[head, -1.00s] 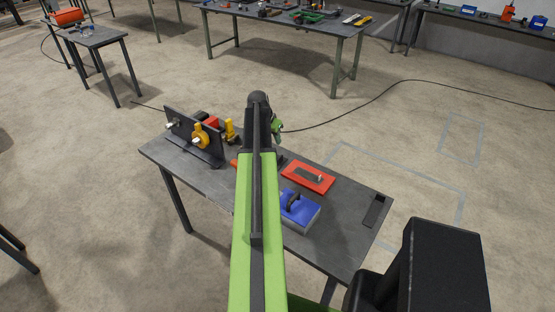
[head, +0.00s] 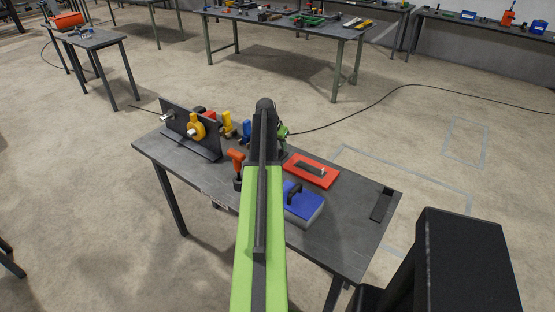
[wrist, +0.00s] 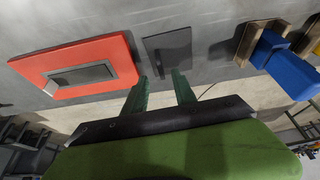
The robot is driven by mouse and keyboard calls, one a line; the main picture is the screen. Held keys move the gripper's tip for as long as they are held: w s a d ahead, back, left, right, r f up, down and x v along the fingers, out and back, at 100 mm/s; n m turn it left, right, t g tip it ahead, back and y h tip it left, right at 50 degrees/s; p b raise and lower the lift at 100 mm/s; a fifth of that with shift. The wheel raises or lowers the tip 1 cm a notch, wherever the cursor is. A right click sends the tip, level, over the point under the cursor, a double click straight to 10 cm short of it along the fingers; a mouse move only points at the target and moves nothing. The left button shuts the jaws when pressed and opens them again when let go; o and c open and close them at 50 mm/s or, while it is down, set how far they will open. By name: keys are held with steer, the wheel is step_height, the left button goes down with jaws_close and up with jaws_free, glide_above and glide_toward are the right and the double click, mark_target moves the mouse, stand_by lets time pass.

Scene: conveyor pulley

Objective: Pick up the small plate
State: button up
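The small plate (wrist: 168,52) is a thin, dark grey, roughly square piece lying flat on the grey table in the wrist view. I cannot make it out in the head view, where my arm covers part of the table. My gripper (wrist: 160,80) has two green fingers spread apart with nothing between them. The fingertips appear just short of the plate's near edge in the wrist view; the height gap is hard to judge. In the head view, only a bit of green at the arm's end (head: 282,131) shows.
A red tray (head: 325,179) lies beside the plate; it also shows in the wrist view (wrist: 112,44). A blue-topped block (head: 303,203), an orange drill (head: 236,160) and a dark upright fixture with yellow parts (head: 196,128) share the table (head: 345,235). A blue piece (wrist: 292,80) is at right.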

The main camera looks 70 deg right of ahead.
mark_target(280, 150)
steer(key=b+x, duration=0.4)
steer(key=x, duration=0.1)
steer(key=shift+a+f+b, duration=0.15)
steer(key=shift+f+b, duration=0.1)
steer(key=shift+b, duration=0.05)
steer(key=shift+r, duration=0.25)
jaws_close()
stand_by(0.7)
